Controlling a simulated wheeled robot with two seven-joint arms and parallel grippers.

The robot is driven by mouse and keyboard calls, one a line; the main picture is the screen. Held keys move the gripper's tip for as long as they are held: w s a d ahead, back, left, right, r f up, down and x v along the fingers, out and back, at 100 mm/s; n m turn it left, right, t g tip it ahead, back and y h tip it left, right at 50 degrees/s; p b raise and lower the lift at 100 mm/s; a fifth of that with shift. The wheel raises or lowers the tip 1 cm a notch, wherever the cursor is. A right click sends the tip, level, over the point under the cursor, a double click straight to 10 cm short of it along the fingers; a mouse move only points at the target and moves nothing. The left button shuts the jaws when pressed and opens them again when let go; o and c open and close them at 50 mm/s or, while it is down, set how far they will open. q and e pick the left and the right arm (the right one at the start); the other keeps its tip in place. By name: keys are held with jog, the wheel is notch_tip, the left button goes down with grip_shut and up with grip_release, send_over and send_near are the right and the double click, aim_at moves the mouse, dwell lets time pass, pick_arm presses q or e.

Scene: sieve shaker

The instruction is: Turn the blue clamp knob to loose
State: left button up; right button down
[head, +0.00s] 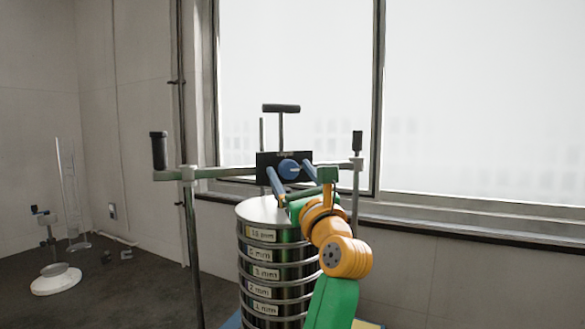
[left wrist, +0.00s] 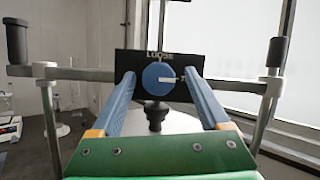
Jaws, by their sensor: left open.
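The round blue clamp knob (head: 289,168) sits on a black plate (left wrist: 140,59) on the green crossbar. In the left wrist view the knob (left wrist: 156,71) has a white pointer mark pointing right, towards a label mostly hidden by a finger. The word LOOSE stands above the knob. My left gripper (head: 289,177) is open, with its blue fingers reaching towards the plate. In the left wrist view the gripper (left wrist: 161,77) has one finger on each side of the knob, apart from it. My right gripper is not in view.
A stack of labelled metal sieves (head: 268,262) stands below the crossbar (head: 225,172), between upright rods. A black T-handle (head: 281,108) rises above the plate. Black handles (head: 158,150) stand at the bar ends. Lab items and a white dish (head: 56,280) sit at the left.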

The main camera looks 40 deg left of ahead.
pick_arm(q)
jog(key=shift+w, duration=0.1)
jog(key=shift+c, duration=0.4)
jog(key=shift+s, duration=0.3)
jog(key=c, duration=0.7)
grip_shut()
